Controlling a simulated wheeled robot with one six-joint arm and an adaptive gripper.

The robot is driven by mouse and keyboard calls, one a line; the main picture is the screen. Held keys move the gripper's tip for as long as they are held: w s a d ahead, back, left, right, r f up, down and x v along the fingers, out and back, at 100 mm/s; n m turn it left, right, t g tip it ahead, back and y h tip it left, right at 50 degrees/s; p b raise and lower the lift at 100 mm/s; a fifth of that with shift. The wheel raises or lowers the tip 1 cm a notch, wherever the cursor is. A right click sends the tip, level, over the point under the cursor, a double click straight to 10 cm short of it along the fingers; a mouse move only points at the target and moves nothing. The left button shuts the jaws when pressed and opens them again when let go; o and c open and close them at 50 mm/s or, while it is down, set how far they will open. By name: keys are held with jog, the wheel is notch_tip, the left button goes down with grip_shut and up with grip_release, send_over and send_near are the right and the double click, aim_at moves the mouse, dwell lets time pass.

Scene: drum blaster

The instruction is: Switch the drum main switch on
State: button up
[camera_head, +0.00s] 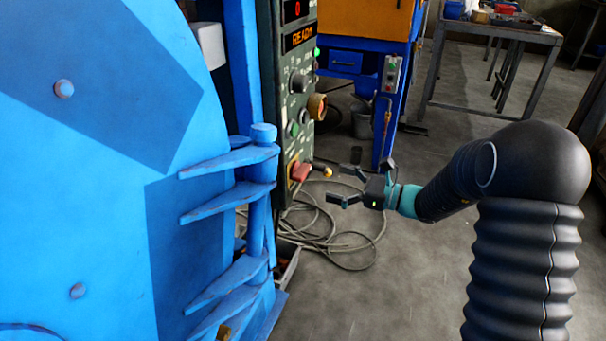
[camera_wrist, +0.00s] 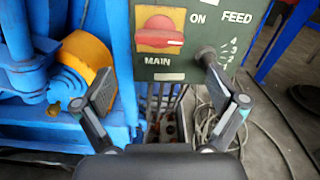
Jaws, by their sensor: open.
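The main switch (camera_head: 301,172) is a red rotary handle on a yellow plate, low on the dark green control panel. It also shows in the wrist view (camera_wrist: 160,36), top centre, its red handle lying about level, with "MAIN" printed below and "ON" to its upper right. My gripper (camera_head: 337,184) is open and empty, to the right of the panel in the head view. In the wrist view my gripper (camera_wrist: 159,75) has its two fingers spread on either side of and below the switch, apart from it.
A dark feed knob (camera_wrist: 206,54) sticks out right of the switch, close to the right finger. The blue drum machine (camera_head: 100,250) stands left, with a yellow-orange part (camera_wrist: 86,56) near the left finger. Cables (camera_head: 345,245) lie on the floor.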

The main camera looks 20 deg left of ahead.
aim_at(303, 174)
jog(key=a, duration=0.9)
jog(key=shift+w+a, duration=0.1)
jog(key=shift+w, duration=0.25)
jog(key=c, duration=1.1)
jog(key=shift+r+m+p, duration=0.15)
jog(key=shift+m+p, duration=0.45)
jog(key=shift+p, duration=0.25)
jog(key=shift+c, duration=0.2)
jog(key=o, duration=1.1)
jog(key=shift+o, duration=0.2)
